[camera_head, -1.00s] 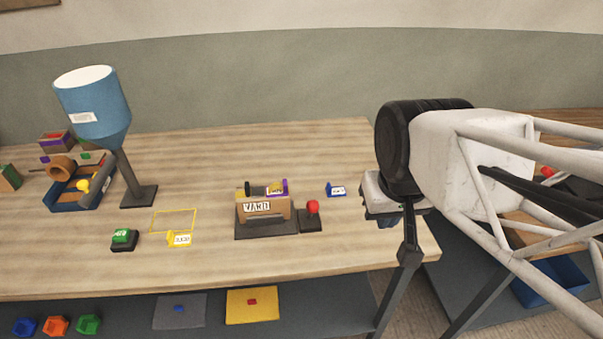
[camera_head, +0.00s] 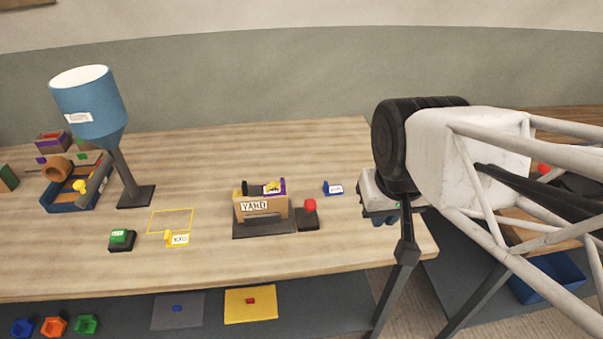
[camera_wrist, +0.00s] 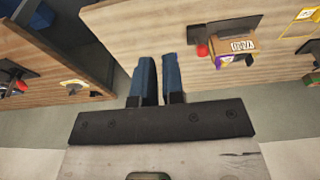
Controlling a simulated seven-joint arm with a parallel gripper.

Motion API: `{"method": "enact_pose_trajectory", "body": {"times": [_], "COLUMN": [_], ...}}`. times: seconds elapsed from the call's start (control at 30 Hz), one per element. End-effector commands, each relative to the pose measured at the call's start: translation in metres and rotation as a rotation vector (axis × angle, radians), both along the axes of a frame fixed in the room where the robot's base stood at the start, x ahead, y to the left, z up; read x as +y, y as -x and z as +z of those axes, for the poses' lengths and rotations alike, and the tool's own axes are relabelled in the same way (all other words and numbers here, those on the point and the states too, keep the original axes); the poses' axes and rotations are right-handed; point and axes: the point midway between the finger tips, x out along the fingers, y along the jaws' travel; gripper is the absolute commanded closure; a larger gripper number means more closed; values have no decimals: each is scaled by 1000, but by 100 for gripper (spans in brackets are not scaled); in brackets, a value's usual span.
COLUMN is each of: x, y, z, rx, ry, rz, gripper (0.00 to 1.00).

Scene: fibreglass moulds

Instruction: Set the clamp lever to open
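The red knob also shows in the wrist view (camera_wrist: 202,50), right of my fingers.
A blue hopper (camera_head: 90,105) on a post stands at the left, by a blue tray (camera_head: 75,207). A green button (camera_head: 121,238), a yellow tag (camera_head: 177,239) and a blue tag (camera_head: 334,188) lie around the box. Bare bench lies between lever and gripper.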

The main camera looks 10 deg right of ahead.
Motion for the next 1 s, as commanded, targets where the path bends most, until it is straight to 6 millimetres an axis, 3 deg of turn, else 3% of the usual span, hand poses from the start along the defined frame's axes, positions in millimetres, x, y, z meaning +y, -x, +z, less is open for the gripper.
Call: {"method": "enact_pose_trajectory", "body": {"times": [0.03,0.3,0.63,1.0], "x": [0,5,24,56], "y": [-1,-18,-76,-145], "z": [0,-3,-20,-58], "rx": [1,22,90,175], "ry": [0,-4,-11,-12], "rz": [0,4,11,19], "gripper": [83,43,43,43]}}
